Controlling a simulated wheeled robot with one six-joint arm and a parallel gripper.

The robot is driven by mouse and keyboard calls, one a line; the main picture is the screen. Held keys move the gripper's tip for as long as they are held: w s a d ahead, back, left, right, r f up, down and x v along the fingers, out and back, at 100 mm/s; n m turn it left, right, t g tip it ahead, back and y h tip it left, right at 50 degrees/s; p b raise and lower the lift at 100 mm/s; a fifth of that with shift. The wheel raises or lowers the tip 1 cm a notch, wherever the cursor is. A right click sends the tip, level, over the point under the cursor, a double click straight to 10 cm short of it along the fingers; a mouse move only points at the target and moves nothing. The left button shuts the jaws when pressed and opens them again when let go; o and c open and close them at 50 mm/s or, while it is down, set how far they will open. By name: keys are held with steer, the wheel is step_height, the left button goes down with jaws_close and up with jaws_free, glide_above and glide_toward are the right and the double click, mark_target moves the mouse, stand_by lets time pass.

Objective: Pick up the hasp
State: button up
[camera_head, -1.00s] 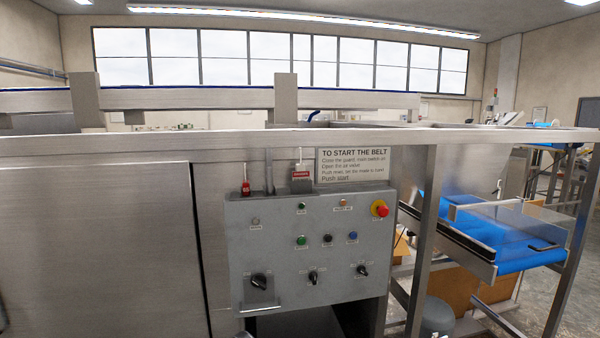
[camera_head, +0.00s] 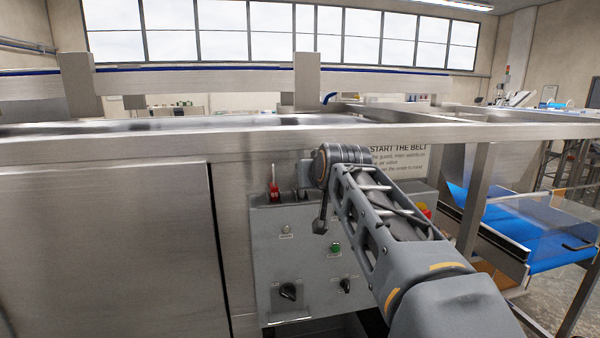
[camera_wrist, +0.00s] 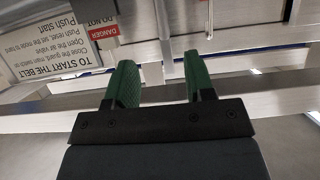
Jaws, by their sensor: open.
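A small red item (camera_head: 274,191) with a thin pale upright part sits in a grey holder on top of the control box, left of my arm in the head view. It may be the hasp, but it is too small to tell it from a padlock. In the wrist view my gripper (camera_wrist: 160,76) has two green fingers, apart and with nothing between them. A red and white danger tag (camera_wrist: 103,20) lies beyond the left finger. My wrist hides the tag's place in the head view. No hasp is clearly recognisable in the wrist view.
The grey control box (camera_head: 268,250) carries knobs and buttons, partly behind my arm. A steel rail (camera_head: 130,145) runs across above it. The start-the-belt sign (camera_head: 405,160) is partly covered. A blue conveyor (camera_head: 520,235) stands at the right.

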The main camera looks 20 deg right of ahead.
steer(key=r+p+x, duration=0.1)
steer(key=p+x, duration=0.1)
steer(key=x, duration=0.5)
steer(key=p, duration=0.2)
glide_above(301, 198)
steer(key=w, duration=0.1)
steer(key=shift+d+f, duration=0.25)
steer(key=shift+f, duration=1)
steer(key=shift+c, duration=0.3)
jaws_close()
